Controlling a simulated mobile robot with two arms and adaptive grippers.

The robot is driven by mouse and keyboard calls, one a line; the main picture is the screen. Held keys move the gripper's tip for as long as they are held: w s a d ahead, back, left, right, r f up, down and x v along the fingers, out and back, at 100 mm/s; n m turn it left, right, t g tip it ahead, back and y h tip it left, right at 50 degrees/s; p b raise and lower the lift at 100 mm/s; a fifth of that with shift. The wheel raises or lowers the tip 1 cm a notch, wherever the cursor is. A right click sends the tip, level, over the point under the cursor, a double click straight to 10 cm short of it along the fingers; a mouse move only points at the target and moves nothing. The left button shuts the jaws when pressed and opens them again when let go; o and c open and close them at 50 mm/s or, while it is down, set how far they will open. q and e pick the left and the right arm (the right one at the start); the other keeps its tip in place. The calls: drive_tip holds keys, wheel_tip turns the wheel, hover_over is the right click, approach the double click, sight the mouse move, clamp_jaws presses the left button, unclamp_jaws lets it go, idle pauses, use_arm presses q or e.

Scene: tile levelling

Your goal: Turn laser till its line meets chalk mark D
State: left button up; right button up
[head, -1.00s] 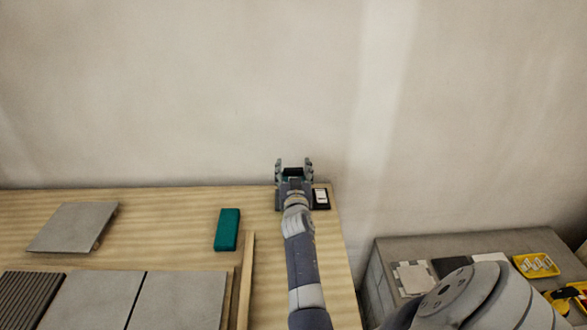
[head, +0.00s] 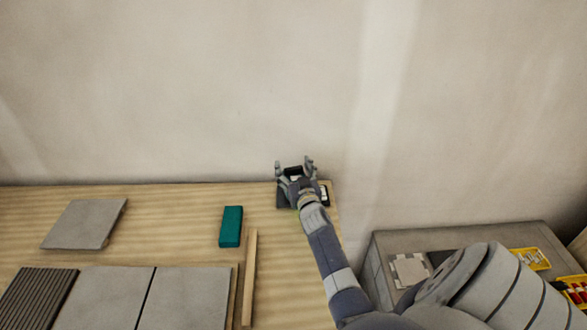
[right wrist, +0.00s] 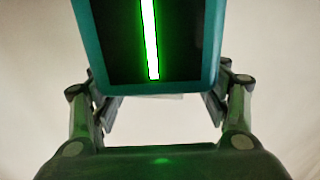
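The laser shows in the right wrist view as a dark face in a teal frame (right wrist: 213,60), with a bright green line (right wrist: 150,38) down its middle. In the head view it is a small dark shape (head: 293,170) between the fingers of my right gripper (head: 295,164), at the table's far right corner. The right gripper (right wrist: 160,108) has a finger on each side of the laser and appears shut on it; the contact is partly hidden. I see neither chalk mark D nor a laser line on the wall (head: 200,90). My left gripper is out of view.
The wooden table (head: 160,205) bears several grey tiles (head: 85,223), a teal block (head: 231,226) and a wooden strip (head: 250,270). A black item (head: 323,193) lies beside the right gripper. A grey side bench (head: 450,240) holds yellow trays (head: 530,259).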

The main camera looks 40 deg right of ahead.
drive_tip(key=v, duration=1.2)
idle(0.6)
